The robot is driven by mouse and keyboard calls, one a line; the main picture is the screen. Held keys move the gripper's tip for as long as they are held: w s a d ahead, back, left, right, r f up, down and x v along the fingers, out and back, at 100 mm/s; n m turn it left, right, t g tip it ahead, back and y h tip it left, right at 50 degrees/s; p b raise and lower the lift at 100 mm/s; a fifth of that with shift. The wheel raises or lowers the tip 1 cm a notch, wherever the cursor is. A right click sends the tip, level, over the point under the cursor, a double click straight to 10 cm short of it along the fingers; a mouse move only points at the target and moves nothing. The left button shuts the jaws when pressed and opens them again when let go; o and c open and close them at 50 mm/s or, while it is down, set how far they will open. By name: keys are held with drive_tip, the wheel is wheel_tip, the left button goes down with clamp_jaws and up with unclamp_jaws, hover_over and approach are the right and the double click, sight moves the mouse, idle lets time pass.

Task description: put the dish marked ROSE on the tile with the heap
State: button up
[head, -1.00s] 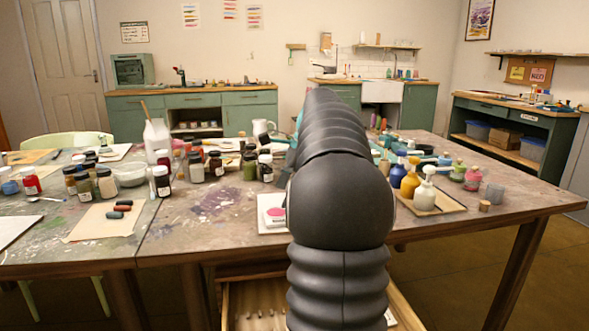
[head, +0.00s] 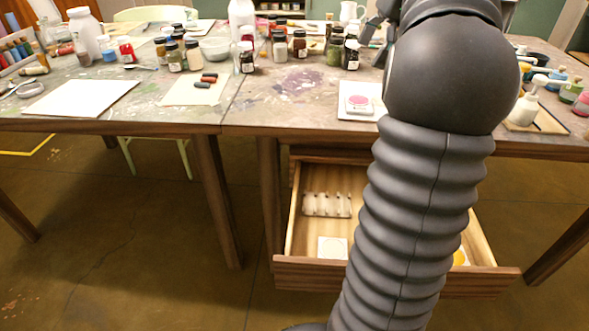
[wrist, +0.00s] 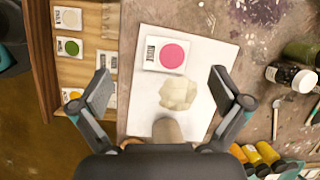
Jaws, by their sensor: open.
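A square white dish with a round pink patch (wrist: 172,55) and a dark label lies on a white tile (wrist: 146,110); I cannot read the label surely. In the head view this pink dish (head: 359,103) is near the table's front edge. A pale lumpy heap (wrist: 179,93) sits on the same tile, close beside the dish. My gripper (wrist: 160,74) is open and empty above them, its fingers spread either side of the heap and dish. In the head view my arm hides most of the gripper.
An open drawer (head: 312,265) below the table edge holds several labelled dishes, including a green one (wrist: 69,47). A brown rounded thing (wrist: 167,130) stands beside the heap, partly hidden by my gripper. Jars (wrist: 291,76) stand to the right in the wrist view.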

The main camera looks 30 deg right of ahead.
drive_tip(key=s+a+f+n+h, duration=0.1)
drive_tip(key=s+a+f+n, duration=0.15)
drive_tip(key=a, duration=0.35)
drive_tip(key=s+a+f+n, duration=0.1)
drive_tip(key=a+n, duration=0.3)
drive_tip(key=a, duration=0.2)
drive_tip(key=s+a+f+n+h, duration=0.1)
drive_tip(key=s+a+n, duration=0.15)
drive_tip(key=a, duration=0.35)
drive_tip(key=s+a+f+n+t, duration=0.1)
drive_tip(key=s+a+f+n, duration=0.2)
drive_tip(key=s+f+n, duration=0.1)
drive_tip(key=s+a+f+n+t, duration=0.1)
drive_tip(key=s+a+f+n, duration=0.2)
drive_tip(key=s+f+n, duration=0.1)
drive_tip(key=s+a+f+n+t+h, duration=0.1)
drive_tip(key=s+a+f+n, duration=0.2)
drive_tip(key=a+f+n, duration=0.1)
drive_tip(key=shift+s+f+n, duration=0.2)
drive_tip(key=shift+f+n, duration=0.05)
drive_tip(key=shift+f, duration=0.35)
drive_tip(key=shift+s+f+n, duration=0.2)
drive_tip(key=shift+f+n, duration=0.05)
drive_tip(key=shift+f, duration=0.35)
